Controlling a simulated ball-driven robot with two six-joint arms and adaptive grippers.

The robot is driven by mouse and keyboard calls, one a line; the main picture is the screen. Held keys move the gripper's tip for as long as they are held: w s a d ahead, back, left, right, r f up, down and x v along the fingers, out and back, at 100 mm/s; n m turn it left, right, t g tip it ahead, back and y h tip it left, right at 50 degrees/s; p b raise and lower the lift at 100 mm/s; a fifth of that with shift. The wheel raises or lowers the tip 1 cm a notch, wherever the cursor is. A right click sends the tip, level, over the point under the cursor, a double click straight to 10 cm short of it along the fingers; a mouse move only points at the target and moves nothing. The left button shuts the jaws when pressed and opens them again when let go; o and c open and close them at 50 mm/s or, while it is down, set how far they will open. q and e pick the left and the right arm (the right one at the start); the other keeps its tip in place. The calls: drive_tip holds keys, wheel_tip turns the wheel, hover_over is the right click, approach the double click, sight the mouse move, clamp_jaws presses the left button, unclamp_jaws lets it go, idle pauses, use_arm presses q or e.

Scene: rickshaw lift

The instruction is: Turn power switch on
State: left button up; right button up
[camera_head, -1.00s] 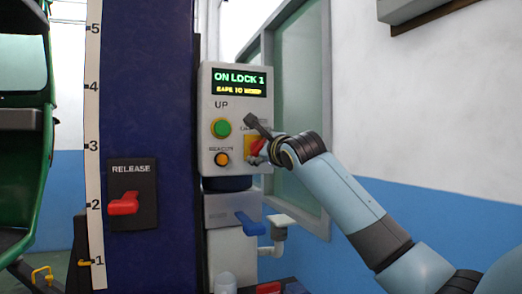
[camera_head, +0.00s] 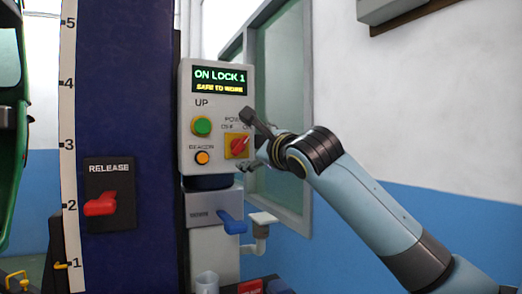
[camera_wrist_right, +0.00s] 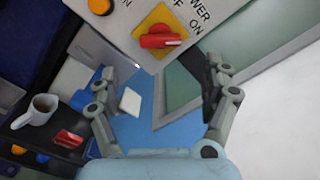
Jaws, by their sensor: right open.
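The power switch (camera_head: 239,146) is a red knob on a yellow plate, low right on the grey control box (camera_head: 216,80). Its knob slants to the upper right, toward the ON label. In the right wrist view the knob (camera_wrist_right: 160,40) has a white mark at the end nearer ON. My right gripper (camera_head: 252,140) is open and empty just right of the switch, apart from it as far as I can tell. In the right wrist view its fingers (camera_wrist_right: 160,68) are spread, with the switch beyond and above them. My left gripper is out of view.
The display (camera_head: 220,80) reads "ON LOCK 1, SAFE TO WORK". A green button (camera_head: 201,126) and an orange beacon button (camera_head: 202,157) sit left of the switch. A blue lever (camera_head: 231,222) is below, and a red release lever (camera_head: 101,204) is on the blue column (camera_head: 125,100).

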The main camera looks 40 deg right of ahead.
drive_tip(key=v, duration=0.2)
drive_tip(key=shift+s+a, duration=0.15)
drive_tip(key=shift+s, duration=0.2)
